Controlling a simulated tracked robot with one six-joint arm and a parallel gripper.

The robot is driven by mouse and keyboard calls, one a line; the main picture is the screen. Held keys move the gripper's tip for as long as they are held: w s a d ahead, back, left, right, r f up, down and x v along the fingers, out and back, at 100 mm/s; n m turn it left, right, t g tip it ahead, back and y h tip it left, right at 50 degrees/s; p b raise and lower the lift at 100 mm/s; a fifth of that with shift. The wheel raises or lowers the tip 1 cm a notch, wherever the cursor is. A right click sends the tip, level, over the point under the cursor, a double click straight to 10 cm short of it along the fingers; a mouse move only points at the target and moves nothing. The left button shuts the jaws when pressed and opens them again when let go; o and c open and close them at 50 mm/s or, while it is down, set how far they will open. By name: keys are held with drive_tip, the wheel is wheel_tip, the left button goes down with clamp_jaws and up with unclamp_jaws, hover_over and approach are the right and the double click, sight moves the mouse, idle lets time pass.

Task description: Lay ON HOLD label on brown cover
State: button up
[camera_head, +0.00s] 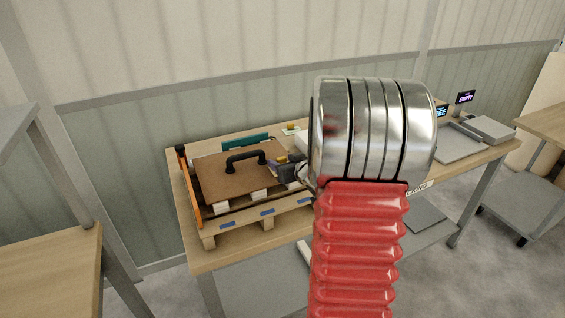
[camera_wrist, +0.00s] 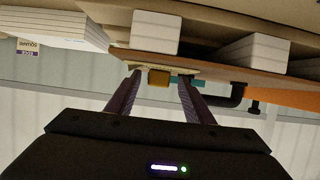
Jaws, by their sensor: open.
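The brown cover (camera_head: 222,182) lies flat over the pallet on the table, with a black handle (camera_head: 245,158) on top. My gripper (camera_head: 279,167) is at the cover's right side, low over it. A thin cream plate (camera_wrist: 128,66) under the tab appears to rest on the cover's edge. This may be the ON HOLD label, but no lettering on it is readable. Contact with the fingers cannot be told.
An orange bar (camera_head: 189,187) stands along the pallet's left side and a teal piece (camera_head: 247,142) behind the cover. A small card with a yellow part (camera_head: 291,129) lies at the table's back. A grey tray (camera_head: 458,144) is at right. My arm hides the table's middle.

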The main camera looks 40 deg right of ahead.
drive_tip(key=v, duration=1.3)
drive_tip(key=shift+s, duration=0.3)
drive_tip(key=shift+a, duration=0.1)
drive_tip(key=a+r+g+h, duration=0.25)
drive_tip(key=a+r, duration=0.25)
drive_tip(key=a, duration=0.6)
drive_tip(key=s+a+n+g+y, duration=0.1)
drive_tip(key=s+a+y, duration=0.1)
drive_tip(key=s+a, duration=0.2)
drive_tip(key=s+a+f+n+g+y, duration=0.1)
drive_tip(key=s+a, duration=0.3)
drive_tip(key=a, duration=0.7)
drive_tip(key=s+a+n+g+y, duration=0.1)
drive_tip(key=s+a+g+y, duration=0.1)
drive_tip(key=a, duration=0.6)
drive_tip(key=s+y, duration=0.1)
drive_tip(key=s, duration=0.1)
drive_tip(key=shift+s+f+g, duration=0.3)
drive_tip(key=shift+f+g, duration=0.05)
drive_tip(key=shift+f, duration=0.05)
drive_tip(key=shift+y, duration=0.25)
drive_tip(key=shift+c, duration=0.5)
